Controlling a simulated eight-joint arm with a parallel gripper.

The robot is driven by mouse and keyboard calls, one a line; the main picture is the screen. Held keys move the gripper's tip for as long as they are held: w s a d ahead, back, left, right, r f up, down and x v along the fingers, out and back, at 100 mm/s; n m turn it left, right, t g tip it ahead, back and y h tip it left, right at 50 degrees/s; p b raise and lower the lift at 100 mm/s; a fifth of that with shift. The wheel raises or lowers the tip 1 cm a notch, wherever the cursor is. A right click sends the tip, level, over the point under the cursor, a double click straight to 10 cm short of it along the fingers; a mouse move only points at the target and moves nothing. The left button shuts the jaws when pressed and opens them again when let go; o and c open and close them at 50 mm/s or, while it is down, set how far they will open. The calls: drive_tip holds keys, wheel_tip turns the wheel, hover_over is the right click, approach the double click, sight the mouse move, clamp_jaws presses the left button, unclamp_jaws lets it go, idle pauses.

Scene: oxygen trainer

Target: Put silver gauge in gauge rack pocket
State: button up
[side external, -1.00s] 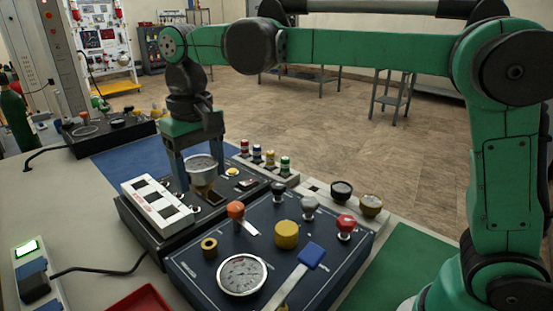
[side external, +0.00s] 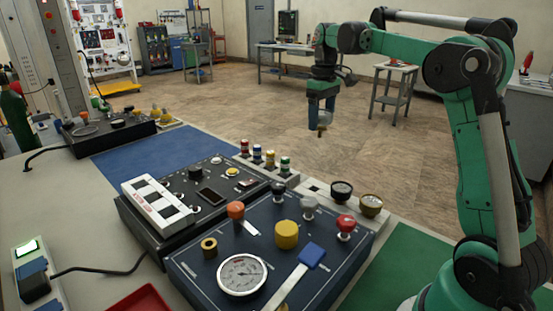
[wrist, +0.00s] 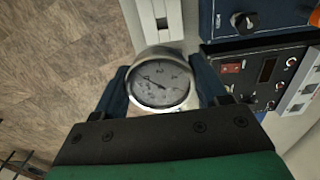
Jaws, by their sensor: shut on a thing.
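My gripper (side external: 322,112) is held up to the right, beyond the table's far edge as seen in the side view. In the wrist view the silver gauge (wrist: 160,82), with a round white dial, sits between the two fingers, its face toward the camera. In the side view only a small brass-coloured lower part (side external: 321,130) shows below the fingers. The pale gauge rack (side external: 325,198) lies at the table's far edge. It holds a black gauge (side external: 341,190) and a brass gauge (side external: 371,205), with a dark empty-looking pocket (side external: 312,188) to their left.
A dark blue panel (side external: 190,265) with a white dial, coloured knobs and a blue-handled lever stands in front of the rack. A black console (side external: 215,180) carries a white slotted block (side external: 158,207). Several coloured-banded fittings (side external: 264,158) stand behind. The air around my gripper is clear.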

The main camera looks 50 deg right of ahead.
wheel_tip(320, 180, down, 8)
drive_tip(key=shift+a, duration=0.2)
idle(0.3)
drive_tip(key=shift+f, duration=2.5)
drive_tip(key=shift+f, duration=0.2)
drive_tip(key=shift+f, duration=1.3)
